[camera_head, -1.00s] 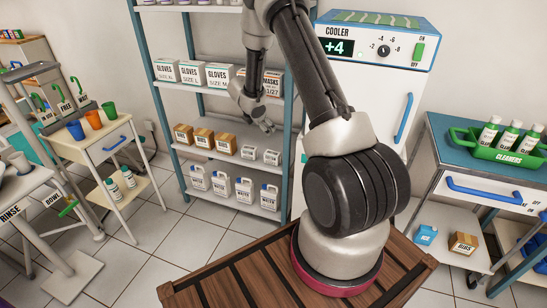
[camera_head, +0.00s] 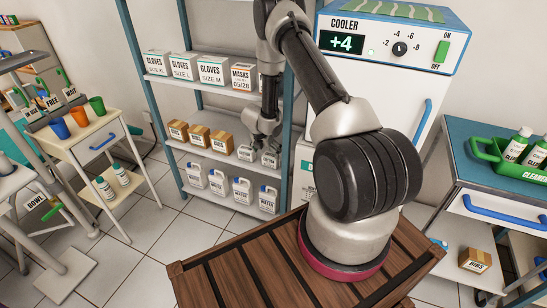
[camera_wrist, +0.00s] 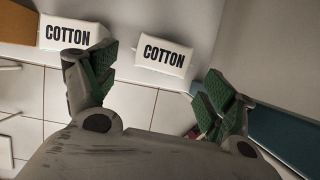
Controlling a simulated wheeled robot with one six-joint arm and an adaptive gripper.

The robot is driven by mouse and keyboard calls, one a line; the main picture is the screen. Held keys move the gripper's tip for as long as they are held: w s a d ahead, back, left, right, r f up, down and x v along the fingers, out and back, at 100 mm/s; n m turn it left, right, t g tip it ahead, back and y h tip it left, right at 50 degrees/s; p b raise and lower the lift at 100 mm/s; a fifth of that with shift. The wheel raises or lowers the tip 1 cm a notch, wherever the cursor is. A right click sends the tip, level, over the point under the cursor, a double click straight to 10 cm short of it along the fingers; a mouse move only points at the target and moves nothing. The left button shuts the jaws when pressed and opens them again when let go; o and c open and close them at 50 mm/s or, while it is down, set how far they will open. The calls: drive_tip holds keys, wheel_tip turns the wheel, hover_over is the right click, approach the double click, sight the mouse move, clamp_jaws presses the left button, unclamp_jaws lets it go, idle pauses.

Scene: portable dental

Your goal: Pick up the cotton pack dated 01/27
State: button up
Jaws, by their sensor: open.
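Two small white cotton packs lie side by side on the middle shelf. In the wrist view one cotton pack (camera_wrist: 163,54) is between the fingers in the picture and beyond their tips. The other cotton pack (camera_wrist: 72,32) is at the upper left, partly behind the left finger. They also show in the head view as a left pack (camera_head: 245,154) and a right pack (camera_head: 270,160). Only the word COTTON is readable; no date shows. My gripper (camera_wrist: 158,85) is open and empty, with green finger pads. In the head view my gripper (camera_head: 264,143) is just above the packs.
Brown boxes (camera_head: 199,135) stand left of the packs on the same shelf. Glove boxes (camera_head: 182,66) and a masks box (camera_head: 243,77) are on the shelf above, water jugs (camera_head: 218,182) below. A blue shelf post and the cooler (camera_head: 385,45) stand to the right.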

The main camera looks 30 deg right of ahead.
sight(270, 156)
drive_tip(key=x, duration=0.7)
drive_tip(key=shift+d+f, duration=0.25)
drive_tip(key=shift+f, duration=0.1)
drive_tip(key=c, duration=0.8)
